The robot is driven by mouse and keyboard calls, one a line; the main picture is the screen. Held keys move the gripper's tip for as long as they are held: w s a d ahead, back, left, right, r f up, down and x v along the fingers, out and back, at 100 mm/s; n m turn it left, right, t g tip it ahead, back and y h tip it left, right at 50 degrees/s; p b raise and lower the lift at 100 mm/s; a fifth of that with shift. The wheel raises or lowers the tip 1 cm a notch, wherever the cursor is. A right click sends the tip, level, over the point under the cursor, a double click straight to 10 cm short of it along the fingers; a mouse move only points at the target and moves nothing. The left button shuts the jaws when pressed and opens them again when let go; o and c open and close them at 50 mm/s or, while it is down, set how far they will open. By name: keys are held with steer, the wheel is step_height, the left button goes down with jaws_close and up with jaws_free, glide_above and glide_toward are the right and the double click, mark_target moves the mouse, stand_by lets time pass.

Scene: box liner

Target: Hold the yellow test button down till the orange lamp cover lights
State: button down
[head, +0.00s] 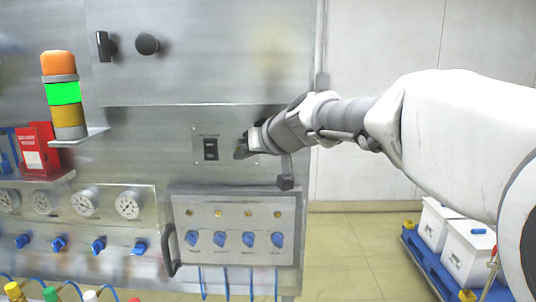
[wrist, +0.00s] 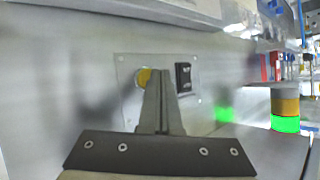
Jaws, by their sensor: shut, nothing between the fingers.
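The yellow test button (wrist: 144,77) sits on a small plate in the wrist view, partly covered by my fingers. My gripper (wrist: 162,76) is shut and empty, its tips in front of the button's edge; I cannot tell if they touch it. In the head view my gripper (head: 241,150) is at the right of the switch plate and hides the button. The signal tower stands at the left. Its orange lamp cover (head: 58,63) on top looks dull beside the bright green section (head: 63,93). The wrist view shows the green section (wrist: 285,123), but I cannot make out the orange cover there.
A black rocker switch (head: 210,149) is beside the button. Below is a raised panel with blue knobs (head: 220,239) and a handle (head: 168,250). White boxes (head: 468,250) stand on a blue pallet at right.

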steer(key=shift+w+d+r, duration=0.2)
steer(key=shift+w+r, duration=0.15)
steer(key=shift+r, duration=0.15)
stand_by(3.8)
steer(key=shift+s+r+b, duration=0.1)
steer(key=shift+s+b, duration=0.05)
steer(key=shift+b, duration=0.15)
stand_by(0.3)
steer(key=shift+s, duration=0.1)
steer(key=s, duration=0.1)
steer(key=s+b, duration=0.1)
steer(key=s, duration=0.1)
steer(key=s+b, duration=0.1)
steer(key=shift+s+f, duration=0.35)
steer(key=shift+f, duration=0.05)
